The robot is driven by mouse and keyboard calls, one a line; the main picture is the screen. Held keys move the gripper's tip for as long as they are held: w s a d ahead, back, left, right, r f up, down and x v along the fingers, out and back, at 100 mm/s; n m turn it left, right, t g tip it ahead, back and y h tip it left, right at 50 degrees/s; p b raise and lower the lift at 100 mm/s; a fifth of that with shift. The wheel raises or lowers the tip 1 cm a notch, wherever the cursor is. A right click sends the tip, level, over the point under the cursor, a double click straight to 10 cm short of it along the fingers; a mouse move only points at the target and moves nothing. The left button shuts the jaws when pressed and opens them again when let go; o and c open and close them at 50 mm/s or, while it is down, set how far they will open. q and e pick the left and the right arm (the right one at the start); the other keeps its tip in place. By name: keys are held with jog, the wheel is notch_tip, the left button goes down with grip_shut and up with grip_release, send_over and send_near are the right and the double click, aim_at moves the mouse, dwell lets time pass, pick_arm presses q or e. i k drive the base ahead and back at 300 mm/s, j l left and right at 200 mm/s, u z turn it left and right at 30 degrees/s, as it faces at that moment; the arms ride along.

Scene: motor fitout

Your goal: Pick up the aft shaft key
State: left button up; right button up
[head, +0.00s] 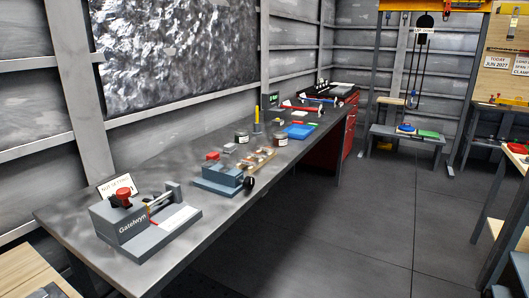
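I cannot make out the aft shaft key for certain; small parts are too tiny to tell at this distance. A long dark workbench (185,160) runs from the near left to the back. A grey Gatelwyn unit (130,228) with a red knob stands at its near end. Beyond it is a blue-grey vise-like fixture (220,178) with a black knob. A narrow wooden strip with small parts (256,160) lies just behind the fixture. Neither of my grippers is in view.
Jars (280,139), a blue tray (299,131) and a yellow upright item (257,120) stand farther along the bench. A red cabinet (350,130) is at its far end. The floor (330,220) to the right is clear. Other benches (510,170) stand at the right edge.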

aim_at(256, 154)
jog(key=i+l+z, duration=0.3)
jog(key=i, duration=0.25)
jog(key=i+l+z, duration=0.3)
jog(key=i, duration=0.3)
jog(key=i+z, duration=0.35)
jog(key=i, duration=0.25)
jog(key=i+u, duration=0.3)
jog(key=i, duration=0.2)
jog(key=i+l+u, duration=0.3)
jog(key=i, duration=0.15)
